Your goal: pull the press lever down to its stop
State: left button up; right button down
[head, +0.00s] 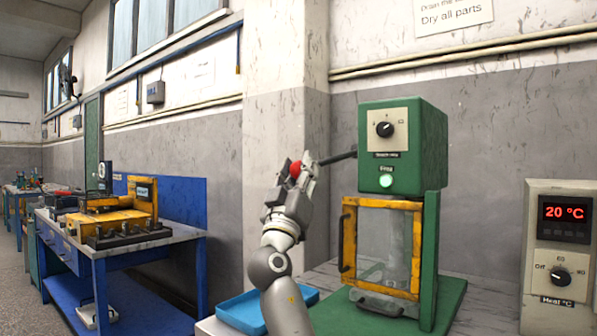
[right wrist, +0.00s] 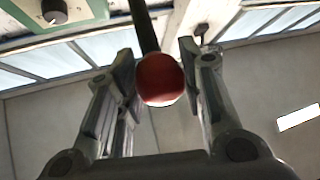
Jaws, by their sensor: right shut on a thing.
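The press (head: 402,150) is a green machine with a dial and a lit green lamp on its head. Its lever (head: 340,157) is a dark rod sticking out to the left of the head, close to level, with a red ball knob (head: 296,169) at its end. My right gripper (head: 303,168) is shut on the red knob. In the right wrist view the knob (right wrist: 160,79) sits between the two fingers, with the dark rod running up from it. My left gripper is not in view.
A yellow-framed clear guard (head: 382,245) covers the press front. A blue tray (head: 243,312) lies on the bench below my right arm. A heater box (head: 562,255) reading 20 °C stands at the right. A blue workbench (head: 112,245) stands farther left.

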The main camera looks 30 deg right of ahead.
jog(key=shift+w+d+f, duration=0.1)
jog(key=shift+d+f, duration=0.1)
jog(key=shift+f, duration=0.05)
jog(key=c, duration=1.3)
grip_release()
jog(key=o, duration=0.4)
jog(key=shift+d, duration=0.15)
jog(key=shift+c, duration=0.2)
jog(key=shift+a+r, duration=0.1)
jog(key=shift+a, duration=0.1)
jog(key=v, duration=1.2)
